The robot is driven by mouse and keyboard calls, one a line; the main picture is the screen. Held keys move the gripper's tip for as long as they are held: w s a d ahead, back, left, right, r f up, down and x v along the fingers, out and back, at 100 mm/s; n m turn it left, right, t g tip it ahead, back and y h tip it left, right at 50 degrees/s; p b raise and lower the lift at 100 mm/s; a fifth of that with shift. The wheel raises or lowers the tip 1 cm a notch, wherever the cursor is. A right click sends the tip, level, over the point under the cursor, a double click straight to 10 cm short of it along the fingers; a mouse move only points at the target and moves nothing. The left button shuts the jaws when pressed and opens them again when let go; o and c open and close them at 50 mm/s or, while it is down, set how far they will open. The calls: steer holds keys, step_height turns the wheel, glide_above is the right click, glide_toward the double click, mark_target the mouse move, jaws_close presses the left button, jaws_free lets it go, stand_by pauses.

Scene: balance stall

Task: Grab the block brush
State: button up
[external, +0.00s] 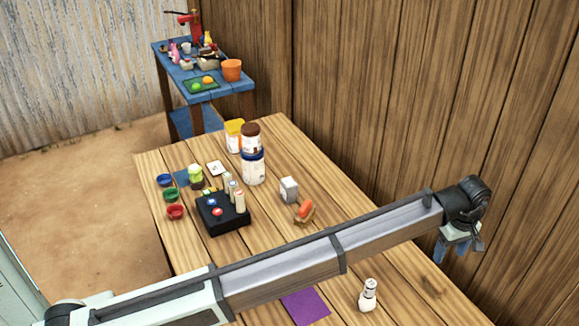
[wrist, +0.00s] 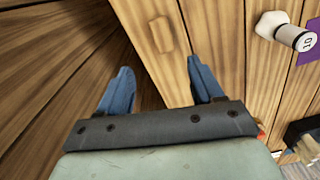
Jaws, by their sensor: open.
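My gripper (external: 452,250) hangs past the right edge of the table in the external view, near the plank wall. In the wrist view its two blue fingers (wrist: 159,66) are apart with nothing between them. I cannot surely identify the block brush. A small brown piece with an orange top (external: 304,211) lies mid-table, well left of my gripper, beside a pale grey block (external: 289,189); either is too small to name. A white knobbed weight (external: 368,295) stands nearer my gripper; it also shows in the wrist view (wrist: 291,32), marked 10.
The wooden table (external: 262,262) carries a purple mat (external: 305,306), a black box (external: 222,215) with cylinders, coloured bowls (external: 172,195) and stacked jars (external: 252,165). My arm crosses above the front of the table. A blue side table (external: 215,92) stands behind.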

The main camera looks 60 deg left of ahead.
mark_target(436, 282)
steer(key=shift+n, duration=0.8)
step_height(436, 282, down, 9)
steer(key=shift+r, duration=0.1)
steer(key=shift+s+f, duration=0.15)
steer(key=shift+f, duration=1.1)
steer(key=shift+s+f, duration=0.15)
steer(key=shift+f, duration=1.1)
steer(key=shift+c, duration=0.3)
steer(key=c, duration=1)
steer(key=shift+r, duration=0.15)
